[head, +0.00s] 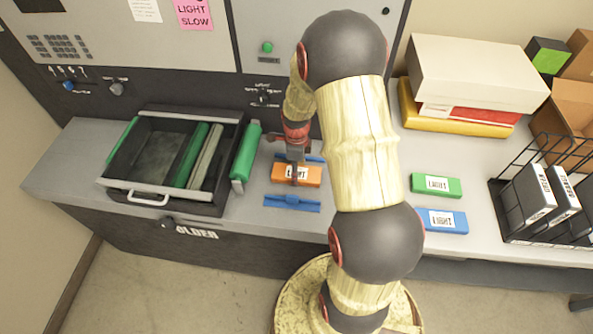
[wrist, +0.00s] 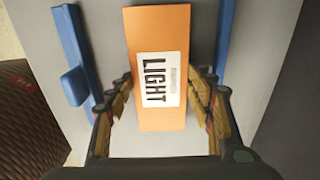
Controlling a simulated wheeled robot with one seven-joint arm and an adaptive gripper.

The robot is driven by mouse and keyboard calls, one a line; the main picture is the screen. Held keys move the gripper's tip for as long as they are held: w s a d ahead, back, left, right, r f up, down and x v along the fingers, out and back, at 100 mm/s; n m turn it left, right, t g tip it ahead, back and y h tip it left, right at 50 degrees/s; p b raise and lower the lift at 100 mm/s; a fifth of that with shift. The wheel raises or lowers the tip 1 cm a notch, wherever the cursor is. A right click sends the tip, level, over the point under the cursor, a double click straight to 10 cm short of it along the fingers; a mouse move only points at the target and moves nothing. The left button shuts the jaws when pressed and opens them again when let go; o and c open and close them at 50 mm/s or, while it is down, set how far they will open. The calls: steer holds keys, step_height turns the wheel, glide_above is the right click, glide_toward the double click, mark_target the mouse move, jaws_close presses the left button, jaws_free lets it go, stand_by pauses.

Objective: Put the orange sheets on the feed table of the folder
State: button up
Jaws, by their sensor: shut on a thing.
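The orange sheets (head: 308,176) are a flat block with a white label reading LIGHT. They lie between two blue guide rails (head: 292,203) on the grey feed table (head: 262,189) of the folder, right of its black tray. In the wrist view the orange sheets (wrist: 160,30) run lengthwise between the blue rails (wrist: 70,45). My gripper (head: 297,178) is down at the sheets, its fingers on either side of them. In the wrist view my gripper (wrist: 165,108) is shut on the orange sheets. The fingertips' undersides are hidden.
A black tray (head: 147,207) with green and grey rollers and another green roller (head: 245,152) stand left. Green sheets (head: 450,187) and blue sheets (head: 455,222) lie right. A wire rack (head: 497,210) with binders and stacked boxes (head: 470,72) stand farther right.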

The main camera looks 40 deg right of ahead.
steer(key=shift+f, duration=0.15)
steer(key=o, duration=1.3)
steer(key=shift+o, duration=0.4)
